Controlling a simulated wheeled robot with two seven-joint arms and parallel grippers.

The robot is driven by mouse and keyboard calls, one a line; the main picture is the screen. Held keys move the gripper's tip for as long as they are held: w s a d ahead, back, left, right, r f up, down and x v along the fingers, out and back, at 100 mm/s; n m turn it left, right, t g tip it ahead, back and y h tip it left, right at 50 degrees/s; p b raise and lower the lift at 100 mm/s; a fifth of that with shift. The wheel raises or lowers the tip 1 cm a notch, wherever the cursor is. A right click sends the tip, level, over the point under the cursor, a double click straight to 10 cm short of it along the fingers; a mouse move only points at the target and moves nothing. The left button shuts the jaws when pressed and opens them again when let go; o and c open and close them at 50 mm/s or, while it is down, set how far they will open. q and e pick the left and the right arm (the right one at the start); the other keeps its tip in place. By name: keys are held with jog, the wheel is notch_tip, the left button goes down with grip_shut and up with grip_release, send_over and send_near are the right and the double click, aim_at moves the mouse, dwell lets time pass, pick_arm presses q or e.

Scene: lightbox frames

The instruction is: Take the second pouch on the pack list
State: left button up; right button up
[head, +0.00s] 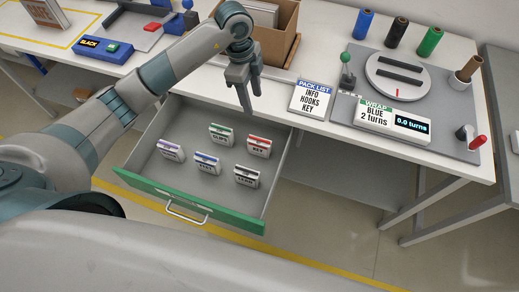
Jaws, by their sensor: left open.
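The pack list card (312,97) on the table reads INFO, HOOKS, KEY from top to bottom. The open drawer (150,184) holds several small white pouches with coloured top bands. The green-banded pouch (221,135) seems to read CLIPS, and the red-banded pouch (258,147) reads KEY. The labels on the purple-banded pouch (171,150), blue-banded pouch (206,164) and dark-banded pouch (246,177) are too small to read surely. My left gripper (248,98) is open and empty, pointing down above the drawer's back edge, apart from the pouches. My right gripper is out of view.
A cardboard box (281,30) stands behind my left gripper. A wrap station (398,78) with a turntable, a sign reading BLUE 2 turns and a 0.0 turns display is at right. Blue, black and green rolls stand behind it. The drawer's green front (190,204) faces me.

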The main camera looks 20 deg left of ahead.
pick_arm(q)
notch_tip(320, 180, down, 6)
jog(key=b, duration=0.5)
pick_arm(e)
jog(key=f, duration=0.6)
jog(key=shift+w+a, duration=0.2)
pick_arm(q)
jog(key=shift+r, duration=0.1)
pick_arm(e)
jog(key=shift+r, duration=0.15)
pick_arm(q)
jog(key=p, duration=0.4)
send_over(260, 140)
jog(key=f, duration=0.7)
jog(key=a+f, duration=0.1)
jog(key=f, duration=0.3)
jog(key=shift+d+f, duration=0.1)
jog(key=shift+f, duration=0.45)
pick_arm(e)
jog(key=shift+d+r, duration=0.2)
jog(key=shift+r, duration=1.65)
